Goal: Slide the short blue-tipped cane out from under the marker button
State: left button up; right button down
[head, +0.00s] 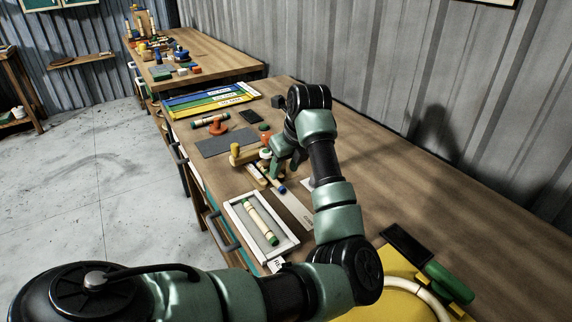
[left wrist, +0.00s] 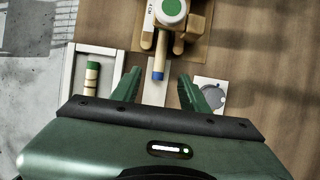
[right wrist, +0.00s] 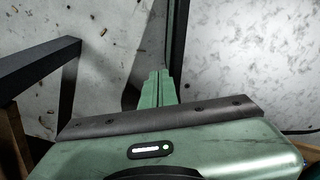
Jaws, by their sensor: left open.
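The short blue-tipped cane shows its blue end (head: 281,189) poking out from the front of a wooden fixture (head: 254,172). In the left wrist view the blue end (left wrist: 158,75) points toward my gripper, and the cane runs back under the round white button with a green top (left wrist: 172,8). Its far part is hidden there. My left gripper (left wrist: 157,86) is open, its fingers on either side of the line of the cane, with the tip between or just beyond them; contact is not visible. My right gripper (right wrist: 156,88) is shut and empty, away from the table over the floor.
A white-framed tray (head: 236,217) holding a green-ended cane (head: 262,222) lies left of the gripper.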

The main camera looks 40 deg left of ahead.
aim_at(279, 183)
pick_arm(q)
jog(key=x, duration=0.6)
jog(key=shift+a+p, duration=0.15)
jog(key=shift+p, duration=0.25)
jog(key=shift+f, duration=0.25)
jog(key=shift+a+f, duration=0.1)
jog(key=shift+f, duration=0.1)
grip_shut()
pick_arm(e)
jog(key=shift+w+r, duration=0.5)
jog(key=shift+w, duration=0.1)
